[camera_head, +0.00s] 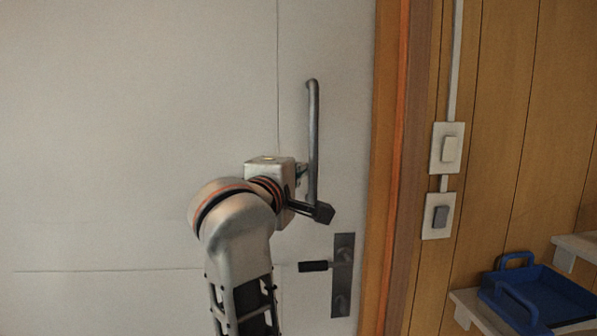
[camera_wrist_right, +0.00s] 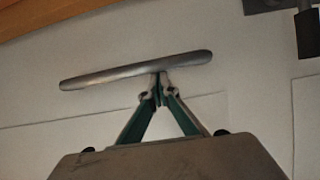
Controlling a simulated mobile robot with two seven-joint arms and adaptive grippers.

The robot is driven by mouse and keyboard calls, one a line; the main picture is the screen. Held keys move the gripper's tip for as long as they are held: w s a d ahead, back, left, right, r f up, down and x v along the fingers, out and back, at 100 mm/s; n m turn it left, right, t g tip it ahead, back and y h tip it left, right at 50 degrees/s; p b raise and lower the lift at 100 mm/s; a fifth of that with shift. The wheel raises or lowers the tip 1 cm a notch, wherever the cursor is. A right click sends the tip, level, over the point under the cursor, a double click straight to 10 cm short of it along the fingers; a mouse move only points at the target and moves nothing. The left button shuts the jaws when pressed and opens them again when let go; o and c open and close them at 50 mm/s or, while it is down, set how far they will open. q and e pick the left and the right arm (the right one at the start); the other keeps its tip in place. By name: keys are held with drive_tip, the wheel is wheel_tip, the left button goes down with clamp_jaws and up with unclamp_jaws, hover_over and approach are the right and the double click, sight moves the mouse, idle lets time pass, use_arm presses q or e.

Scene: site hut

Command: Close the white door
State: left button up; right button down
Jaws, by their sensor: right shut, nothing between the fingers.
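The white door (camera_head: 120,130) fills the left and middle of the head view, its right edge beside the orange-brown frame (camera_head: 391,150). I cannot tell whether it is fully shut. A grey vertical pull bar (camera_head: 313,120) is on the door; it also shows in the right wrist view (camera_wrist_right: 110,76). A dark lever handle (camera_head: 313,266) on a plate (camera_head: 342,290) sits below it. My right gripper (camera_head: 303,175) is shut and empty; its fingertips (camera_wrist_right: 159,90) are at the bar's middle, not around it. Whether they touch it is unclear. My left gripper is not in view.
Right of the frame is a wood-panelled wall (camera_head: 495,130) with two switches (camera_head: 450,147) (camera_head: 438,216). A blue tray (camera_head: 540,295) rests on a pale step or shelf (camera_head: 465,300) at the lower right.

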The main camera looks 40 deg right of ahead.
wheel_tip(320, 180, up, 10)
idle(0.6)
